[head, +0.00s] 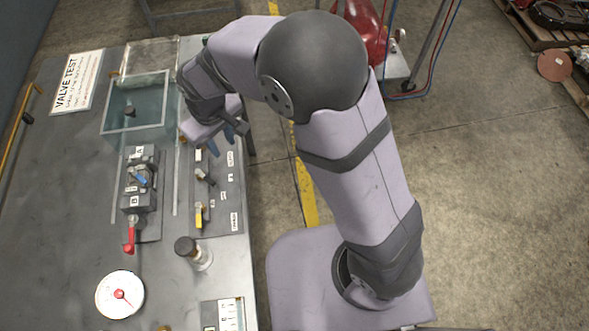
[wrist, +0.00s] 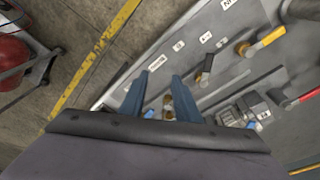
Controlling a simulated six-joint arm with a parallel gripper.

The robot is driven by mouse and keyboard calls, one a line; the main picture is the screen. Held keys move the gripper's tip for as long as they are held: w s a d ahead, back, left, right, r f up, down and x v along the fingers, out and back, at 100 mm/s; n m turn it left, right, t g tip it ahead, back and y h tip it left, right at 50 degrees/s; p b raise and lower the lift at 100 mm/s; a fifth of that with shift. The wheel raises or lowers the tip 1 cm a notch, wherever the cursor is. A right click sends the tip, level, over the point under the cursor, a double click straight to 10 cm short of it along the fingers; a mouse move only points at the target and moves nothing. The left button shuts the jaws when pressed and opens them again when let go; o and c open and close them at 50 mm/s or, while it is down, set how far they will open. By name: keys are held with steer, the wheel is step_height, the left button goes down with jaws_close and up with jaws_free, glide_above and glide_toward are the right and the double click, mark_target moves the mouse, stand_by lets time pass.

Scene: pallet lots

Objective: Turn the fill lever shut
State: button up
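My gripper (head: 222,142) hangs over the far end of a labelled lever panel (head: 230,190) on the bench. In the wrist view its two blue fingers (wrist: 160,98) are apart, with a brass fitting (wrist: 168,104) showing between them. I cannot tell whether they touch it. Farther along the panel are a black lever (wrist: 206,66) and a yellow lever (wrist: 270,39). The head view also shows the black lever (head: 205,178) and the yellow lever (head: 198,216). The labels are too small to read, so I cannot tell which lever is the fill lever.
Left of the panel stand a clear tank (head: 137,105) and a valve block (head: 141,183) with a red lever (head: 130,236). A dial gauge (head: 120,294) and a capped cylinder (head: 194,252) stand nearer. A red vessel (head: 362,30) is beyond the bench.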

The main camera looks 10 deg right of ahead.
steer(key=s+d+f+m+g, duration=0.2)
steer(key=s+d+f, duration=0.1)
steer(key=d, duration=0.5)
steer(key=s+d+f+m+g, duration=0.2)
steer(key=s+d+f, duration=0.1)
steer(key=d, duration=0.5)
steer(key=shift+s+d+h+b, duration=0.35)
steer(key=shift+s+h, duration=0.05)
steer(key=shift+s, duration=0.15)
steer(key=shift+f, duration=0.1)
steer(key=w+a+r+t+y+b, duration=0.1)
steer(key=w+a+r+t+b, duration=0.3)
steer(key=w+a, duration=0.5)
steer(key=w+a+r+t+y+b, duration=0.1)
steer(key=w+a+r+t+b, duration=0.4)
steer(key=a, duration=0.8)
steer(key=shift+w+a+f+m+g+p, duration=0.15)
steer(key=shift+w+f+g+p, duration=0.35)
steer(key=shift+f, duration=0.4)
steer(key=shift+w+a+f+m+g+p, duration=0.1)
steer(key=shift+w+a+f+g+p, duration=0.15)
steer(key=shift+w+f+p, duration=0.5)
steer(key=shift+w+a+f+m+g+p, duration=0.1)
steer(key=shift+w+f+g+p, duration=0.3)
steer(key=shift+f, duration=0.65)
jaws_close()
